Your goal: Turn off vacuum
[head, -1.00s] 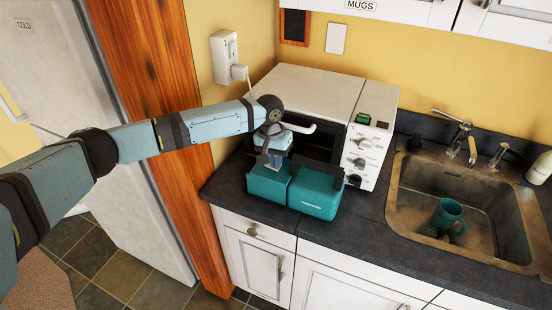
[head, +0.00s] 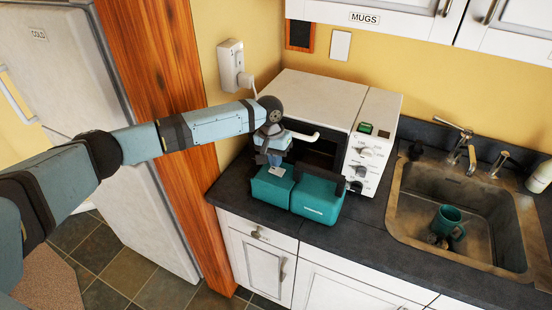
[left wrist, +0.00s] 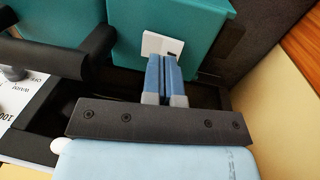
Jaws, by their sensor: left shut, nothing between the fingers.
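A teal boxy appliance, which I take to be the vacuum (head: 318,204), sits on the dark counter in front of a white oven. It has two blocks and a black handle, and also shows in the left wrist view (left wrist: 205,22). A small white plate with a dark mark, perhaps its switch (left wrist: 160,44), is on its top. My left gripper (head: 272,160) is shut and empty, over the left block. In the left wrist view its fingertips (left wrist: 163,60) are at the plate's edge; I cannot tell whether they touch it. My right gripper is not in view.
The white oven (head: 322,92) with knobs stands close behind. A wall outlet (head: 231,65) with a plug is at the left. The sink (head: 408,213) holds a teal mug (head: 447,220). A wooden panel (head: 165,90) and fridge border the left. Bare counter (head: 362,228) lies right of the vacuum.

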